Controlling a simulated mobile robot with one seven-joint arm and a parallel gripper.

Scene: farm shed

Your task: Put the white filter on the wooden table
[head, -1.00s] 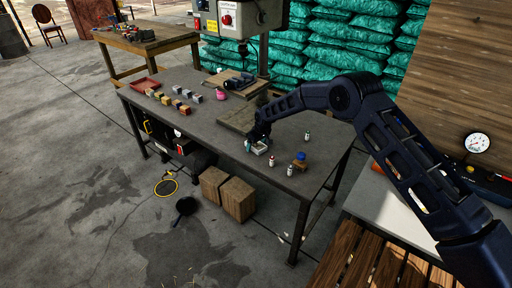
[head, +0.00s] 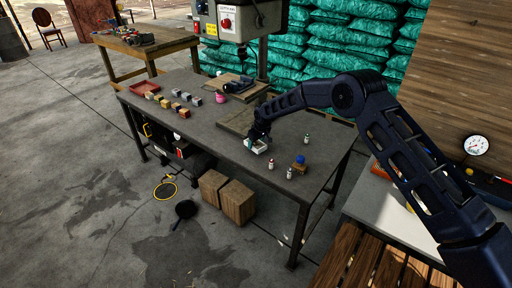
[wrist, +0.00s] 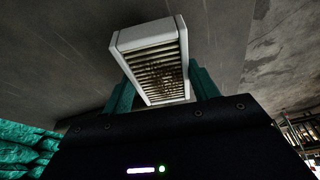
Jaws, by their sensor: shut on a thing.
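The white filter (wrist: 150,50) is a white rectangular frame with dark, dirty slats, held between the teal fingers of my gripper (wrist: 163,92) in the wrist view. In the head view the filter (head: 258,148) shows below my gripper (head: 257,139), tilted, over the front part of the grey-topped workbench (head: 215,125). I cannot tell how large the gap to the bench top is. A slatted wooden table (head: 345,268) is at the bottom right. Another wooden table (head: 165,44) with tools on it stands at the back left.
Small bottles (head: 289,173) and a blue-topped item (head: 299,162) stand right of my gripper. Several small blocks (head: 182,107), a red tray (head: 146,89) and a drill press (head: 240,20) are on the bench. A light-topped surface with a gauge (head: 475,145) is at right.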

